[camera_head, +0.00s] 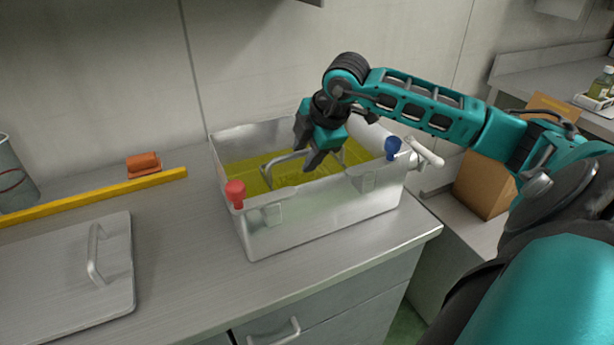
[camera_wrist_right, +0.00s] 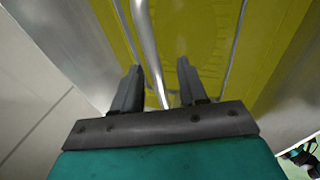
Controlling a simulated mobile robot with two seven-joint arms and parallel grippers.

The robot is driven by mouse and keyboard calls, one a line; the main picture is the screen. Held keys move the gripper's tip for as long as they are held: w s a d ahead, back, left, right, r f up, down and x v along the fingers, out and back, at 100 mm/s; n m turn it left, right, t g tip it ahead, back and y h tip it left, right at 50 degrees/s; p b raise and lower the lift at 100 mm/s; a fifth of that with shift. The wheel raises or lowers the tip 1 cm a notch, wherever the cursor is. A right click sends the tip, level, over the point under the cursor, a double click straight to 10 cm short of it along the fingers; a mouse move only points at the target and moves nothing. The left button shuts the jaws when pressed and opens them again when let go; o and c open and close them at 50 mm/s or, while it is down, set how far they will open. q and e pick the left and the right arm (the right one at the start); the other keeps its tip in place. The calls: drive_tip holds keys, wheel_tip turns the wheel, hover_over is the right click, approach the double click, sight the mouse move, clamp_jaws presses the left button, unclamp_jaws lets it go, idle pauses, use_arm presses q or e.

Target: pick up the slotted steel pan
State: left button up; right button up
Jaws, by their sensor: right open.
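The slotted steel pan appears to sit inside a rectangular steel tub (camera_head: 310,215) on the counter. What I see of it is a steel bar handle (camera_head: 287,160) above yellow-green liquid (camera_head: 246,172); its slotted bottom is hard to make out. My right gripper (camera_head: 325,160) points down into the tub beside the handle. In the right wrist view my fingers (camera_wrist_right: 158,68) stand apart, with the steel bar (camera_wrist_right: 147,38) running between them, not gripped. My left gripper is not in view.
The tub has a red knob (camera_head: 235,190) and a blue knob (camera_head: 393,146). A steel lid (camera_head: 60,275) with a handle lies on the counter at left, by a yellow bar (camera_head: 110,192), an orange block (camera_head: 143,163) and a grey bucket (camera_head: 12,178). A cardboard box (camera_head: 484,187) stands at right.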

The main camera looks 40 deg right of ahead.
drive_tip(key=shift+x, duration=0.9)
clamp_jaws()
drive_tip(key=shift+r, duration=0.1)
